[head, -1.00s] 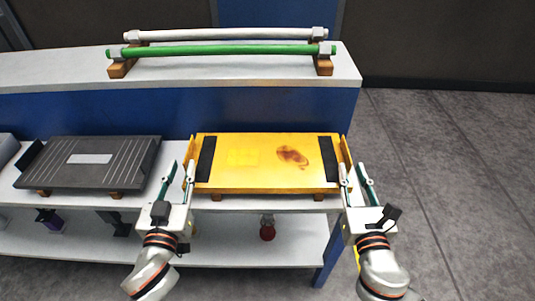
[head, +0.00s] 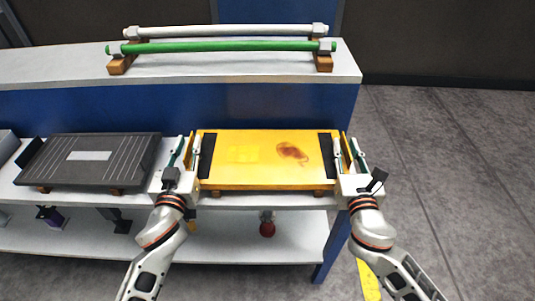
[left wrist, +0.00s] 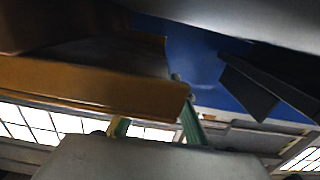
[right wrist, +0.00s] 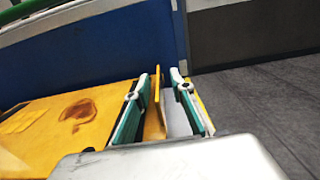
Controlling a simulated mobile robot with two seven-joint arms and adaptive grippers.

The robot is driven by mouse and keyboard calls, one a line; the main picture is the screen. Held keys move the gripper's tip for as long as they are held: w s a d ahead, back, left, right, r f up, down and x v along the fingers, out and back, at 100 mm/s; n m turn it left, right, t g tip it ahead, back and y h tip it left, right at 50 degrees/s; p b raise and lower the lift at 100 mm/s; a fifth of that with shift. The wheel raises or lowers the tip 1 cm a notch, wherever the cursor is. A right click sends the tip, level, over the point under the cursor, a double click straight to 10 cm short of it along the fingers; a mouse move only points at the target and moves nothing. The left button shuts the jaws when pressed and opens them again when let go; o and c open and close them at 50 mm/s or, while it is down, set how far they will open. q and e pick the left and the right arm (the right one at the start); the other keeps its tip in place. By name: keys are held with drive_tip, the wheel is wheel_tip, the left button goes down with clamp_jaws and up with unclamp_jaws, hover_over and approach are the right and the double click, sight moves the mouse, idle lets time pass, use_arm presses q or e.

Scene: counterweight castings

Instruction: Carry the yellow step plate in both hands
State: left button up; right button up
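The yellow step plate (head: 265,172) lies flat on wooden blocks on the shelf, with black strips near both ends, a reddish-brown stain and an upright flange at each end. My left gripper (head: 186,150) is at its left end, fingers apart on either side of the left flange. The left wrist view shows the plate's edge (left wrist: 90,88) close by, its contact with the fingers unclear. My right gripper (head: 348,154) is open at the right end. In the right wrist view, the right flange (right wrist: 157,108) stands between the parted fingers, with gaps visible.
A dark grey plate (head: 90,172) lies on blocks to the left. Behind, a green bar (head: 220,47) and a white bar (head: 225,31) rest on a higher ledge. A red object (head: 267,228) is on the lower shelf. Grey floor (head: 450,170) is open at the right.

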use_arm(q)
clamp_jaws()
use_arm(e)
clamp_jaws()
use_arm(q)
drive_tip(key=shift+r, duration=0.15)
use_arm(e)
drive_tip(key=shift+r, duration=0.15)
